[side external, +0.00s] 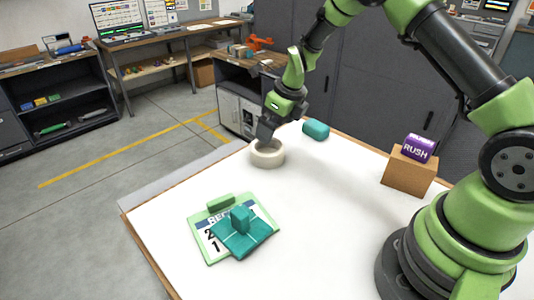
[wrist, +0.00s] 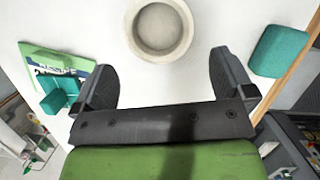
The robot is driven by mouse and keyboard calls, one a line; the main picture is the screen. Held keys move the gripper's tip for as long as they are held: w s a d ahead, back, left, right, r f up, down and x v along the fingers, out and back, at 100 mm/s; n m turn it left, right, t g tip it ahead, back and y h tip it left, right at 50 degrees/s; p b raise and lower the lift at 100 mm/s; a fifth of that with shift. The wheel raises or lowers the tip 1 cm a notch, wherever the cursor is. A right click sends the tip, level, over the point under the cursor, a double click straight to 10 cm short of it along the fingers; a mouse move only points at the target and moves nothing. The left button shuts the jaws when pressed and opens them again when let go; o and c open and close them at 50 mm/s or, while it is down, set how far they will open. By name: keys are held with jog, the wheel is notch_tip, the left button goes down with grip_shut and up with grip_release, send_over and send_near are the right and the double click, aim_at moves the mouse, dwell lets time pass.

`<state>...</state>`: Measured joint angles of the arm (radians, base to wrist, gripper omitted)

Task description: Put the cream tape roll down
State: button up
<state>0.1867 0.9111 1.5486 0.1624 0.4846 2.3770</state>
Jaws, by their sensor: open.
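The cream tape roll (side external: 268,158) lies flat on the white table near its far edge in the side view. In the wrist view the tape roll (wrist: 160,54) sits ahead of and between the fingertips, its open centre facing the camera. My gripper (side external: 264,138) is just above and beside the roll in the side view. In the wrist view my gripper (wrist: 161,78) has its two dark fingers spread wide, with a visible gap between each finger and the roll. Nothing is held between the fingers.
A teal block (side external: 316,130) lies right of the roll near the table edge. A green clipboard (side external: 208,252) with a teal stamp-like piece (side external: 241,226) lies at front left. A brown box (side external: 408,172) carries a purple RUSH item (side external: 419,148) at right. The table's middle is clear.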

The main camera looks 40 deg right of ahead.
aim_at(267, 150)
jog(key=x, duration=0.9)
jog(key=shift+a, duration=0.1)
jog(key=shift+r, duration=0.1)
jog(key=shift+c, duration=0.5)
jog(key=c, duration=0.5)
